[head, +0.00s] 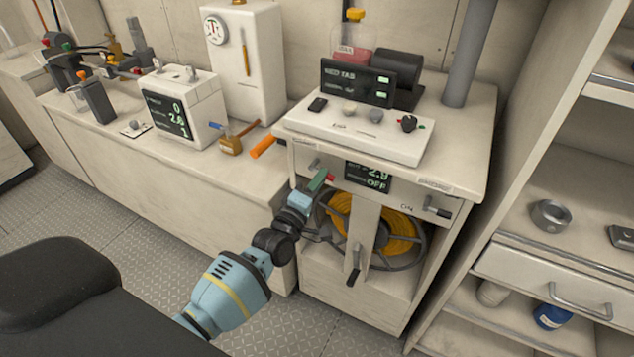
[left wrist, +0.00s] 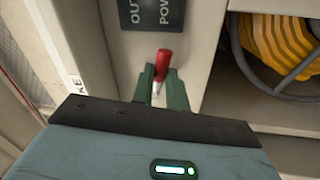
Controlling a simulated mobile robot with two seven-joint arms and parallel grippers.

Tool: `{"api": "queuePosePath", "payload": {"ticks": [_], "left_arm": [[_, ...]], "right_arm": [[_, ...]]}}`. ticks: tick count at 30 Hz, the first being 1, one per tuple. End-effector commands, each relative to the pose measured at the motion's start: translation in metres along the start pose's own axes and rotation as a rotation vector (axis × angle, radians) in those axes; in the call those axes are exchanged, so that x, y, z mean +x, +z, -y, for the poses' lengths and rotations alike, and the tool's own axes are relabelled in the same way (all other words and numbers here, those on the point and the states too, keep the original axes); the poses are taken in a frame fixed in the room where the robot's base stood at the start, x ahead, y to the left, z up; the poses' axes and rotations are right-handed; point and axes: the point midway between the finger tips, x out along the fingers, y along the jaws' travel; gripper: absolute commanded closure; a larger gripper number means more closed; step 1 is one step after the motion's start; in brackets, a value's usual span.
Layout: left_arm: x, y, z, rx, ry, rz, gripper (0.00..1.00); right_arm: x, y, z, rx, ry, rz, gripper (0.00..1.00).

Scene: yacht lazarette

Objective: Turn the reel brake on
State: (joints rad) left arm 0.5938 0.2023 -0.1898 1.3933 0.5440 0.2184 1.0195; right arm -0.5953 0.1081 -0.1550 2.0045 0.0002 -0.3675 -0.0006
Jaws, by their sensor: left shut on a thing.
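The reel stand (head: 385,310) holds a reel of yellow hose (head: 398,232), also in the left wrist view (left wrist: 270,42). A small red-tipped lever (head: 330,177) sits on the stand's front panel, left of a dark display (head: 368,176) whose lower line reads OFF. My left gripper (head: 319,183) is at this lever. In the left wrist view its green fingers (left wrist: 161,88) are shut on the lever (left wrist: 163,64), one on each side, with the red tip above them. My right gripper is not in view.
A crank handle (head: 354,265) hangs before the reel, and another lever (head: 437,208) is on the panel's right. A control box (head: 352,130) stands on top. An orange-handled tool (head: 262,147) lies on the bench at left. Shelves (head: 575,190) stand at right.

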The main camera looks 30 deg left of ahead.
Motion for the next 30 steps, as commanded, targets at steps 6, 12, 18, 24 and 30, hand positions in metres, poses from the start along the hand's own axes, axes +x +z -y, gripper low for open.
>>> {"api": "queuePosePath", "payload": {"ticks": [6, 12, 18, 24, 30], "left_arm": [[0.0005, 0.0012, -0.0045, -0.134, 0.0, -0.026, 1.0], [0.001, 0.0004, -0.0066, -0.207, -0.001, -0.041, 1.0], [0.0012, 0.0003, -0.0077, -0.237, -0.001, -0.047, 1.0], [0.0013, 0.0003, -0.0079, -0.244, -0.001, -0.048, 1.0], [0.0014, 0.0003, -0.008, -0.244, 0.0, -0.048, 1.0]], "right_arm": [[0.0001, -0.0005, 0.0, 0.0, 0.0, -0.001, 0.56], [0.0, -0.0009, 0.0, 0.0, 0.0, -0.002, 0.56], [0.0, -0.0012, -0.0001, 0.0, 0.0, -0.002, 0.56], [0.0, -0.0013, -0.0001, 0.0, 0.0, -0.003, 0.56], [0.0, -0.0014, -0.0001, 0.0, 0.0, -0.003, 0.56]]}}
